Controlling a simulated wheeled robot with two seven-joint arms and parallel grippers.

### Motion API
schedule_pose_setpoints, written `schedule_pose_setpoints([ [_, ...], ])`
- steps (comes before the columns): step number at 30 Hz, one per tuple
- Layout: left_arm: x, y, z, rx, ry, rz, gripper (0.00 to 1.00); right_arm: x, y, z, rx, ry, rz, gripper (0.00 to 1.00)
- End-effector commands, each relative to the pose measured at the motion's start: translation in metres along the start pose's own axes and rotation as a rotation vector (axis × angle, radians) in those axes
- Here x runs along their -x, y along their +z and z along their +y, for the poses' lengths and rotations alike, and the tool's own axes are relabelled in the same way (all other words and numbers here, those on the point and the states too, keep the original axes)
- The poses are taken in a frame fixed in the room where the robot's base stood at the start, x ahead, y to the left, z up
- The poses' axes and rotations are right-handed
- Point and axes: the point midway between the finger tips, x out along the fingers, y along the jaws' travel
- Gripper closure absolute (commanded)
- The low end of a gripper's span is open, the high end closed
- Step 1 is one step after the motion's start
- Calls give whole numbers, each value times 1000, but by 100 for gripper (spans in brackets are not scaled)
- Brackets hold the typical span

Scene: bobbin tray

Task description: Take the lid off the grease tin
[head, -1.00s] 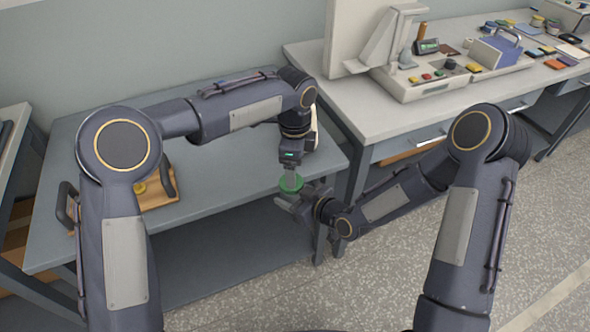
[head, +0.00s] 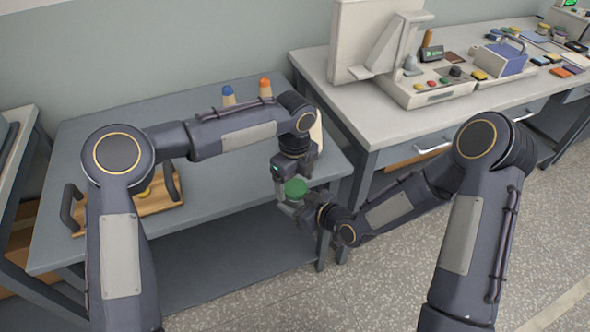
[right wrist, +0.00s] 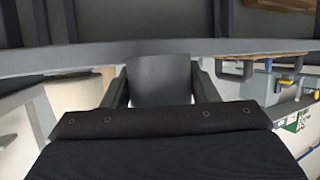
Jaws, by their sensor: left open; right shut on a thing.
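The grease tin's round green lid (head: 296,188) shows in the head view, in front of the grey-blue bench's right front corner. My right gripper (head: 292,205) is at the lid from below and shut on the tin. In the right wrist view the tin's plain grey side (right wrist: 160,80) fills the space between the two fingers (right wrist: 158,88); no green shows there. My left gripper (head: 283,178) is open, pointing down right at the lid's far left side. I cannot tell whether its fingers touch the lid, or whether the lid sits fully on the tin.
A wooden tray (head: 150,208) with dark handles stands on the bench (head: 90,150) at left. Blue-capped (head: 228,95) and orange-capped (head: 265,88) bottles stand at the bench's back. A second table (head: 385,115) at right carries a machine and small items. Open floor lies in front.

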Motion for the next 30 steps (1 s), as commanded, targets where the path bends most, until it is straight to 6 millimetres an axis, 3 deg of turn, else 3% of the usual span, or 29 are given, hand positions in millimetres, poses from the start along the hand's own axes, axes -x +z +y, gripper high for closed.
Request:
schedule_pose_setpoints([
  [12, -9, 0, 0, 1, -1, 0, 22, 0, -1, 0, 1, 0, 2, 100],
  [22, -9, 0, 0, 1, -1, 0, 65, 0, -1, 0, 0, 0, 2, 100],
  [26, -9, 0, 0, 24, 0, -2, 66, 0, -1, 0, 0, 1, 2, 100],
  [30, -8, 0, 0, 252, -1, -6, 67, 0, -1, 0, 0, 1, 2, 100],
])
